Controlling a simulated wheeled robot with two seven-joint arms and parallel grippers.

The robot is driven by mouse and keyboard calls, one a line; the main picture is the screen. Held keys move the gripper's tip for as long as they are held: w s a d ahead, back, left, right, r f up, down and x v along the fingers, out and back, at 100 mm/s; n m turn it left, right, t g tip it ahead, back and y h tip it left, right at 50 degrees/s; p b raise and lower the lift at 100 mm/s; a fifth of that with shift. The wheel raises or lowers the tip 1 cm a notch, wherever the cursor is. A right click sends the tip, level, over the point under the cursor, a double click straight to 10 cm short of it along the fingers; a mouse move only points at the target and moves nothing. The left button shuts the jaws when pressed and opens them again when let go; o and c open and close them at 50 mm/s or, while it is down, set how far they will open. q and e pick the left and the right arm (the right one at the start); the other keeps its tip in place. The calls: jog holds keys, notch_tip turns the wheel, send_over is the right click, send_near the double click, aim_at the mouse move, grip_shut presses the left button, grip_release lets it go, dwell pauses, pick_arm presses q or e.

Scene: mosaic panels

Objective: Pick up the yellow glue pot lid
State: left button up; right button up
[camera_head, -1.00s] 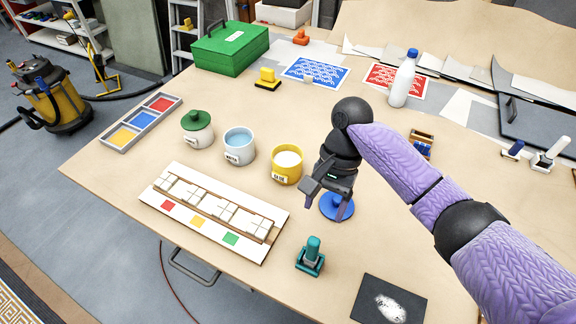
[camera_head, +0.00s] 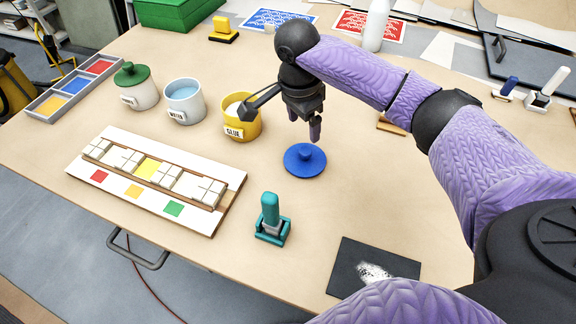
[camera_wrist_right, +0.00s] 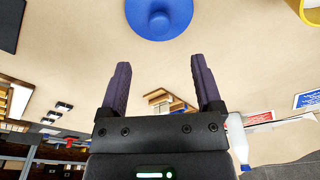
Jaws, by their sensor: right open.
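No yellow lid is in view. A round blue lid with a knob (camera_head: 305,162) lies flat on the table, right of the yellow glue pot (camera_head: 246,127), which stands uncovered with white glue inside. The blue lid also shows at the top of the right wrist view (camera_wrist_right: 172,27). My right gripper (camera_head: 304,127) is open and empty, above the table just beyond the lid and apart from it. Its two spread fingers show in the right wrist view (camera_wrist_right: 160,68). My left gripper is not in view.
A water pot (camera_head: 185,105) and a green-lidded pot (camera_head: 140,95) stand left of the glue pot. The white mosaic panel (camera_head: 225,198) lies in front of them. A teal-handled tool (camera_head: 270,222) stands nearer, and a dark plate (camera_head: 350,265) lies at the front right.

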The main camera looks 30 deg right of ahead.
aim_at(306, 150)
jog(key=f+b, duration=0.1)
jog(key=f, duration=0.2)
jog(key=f+b, duration=0.1)
jog(key=f, duration=0.2)
jog(key=d+f+b, duration=0.1)
jog(key=f, duration=0.2)
jog(key=shift+f+b, duration=0.15)
jog(key=shift+b, duration=0.15)
grip_shut()
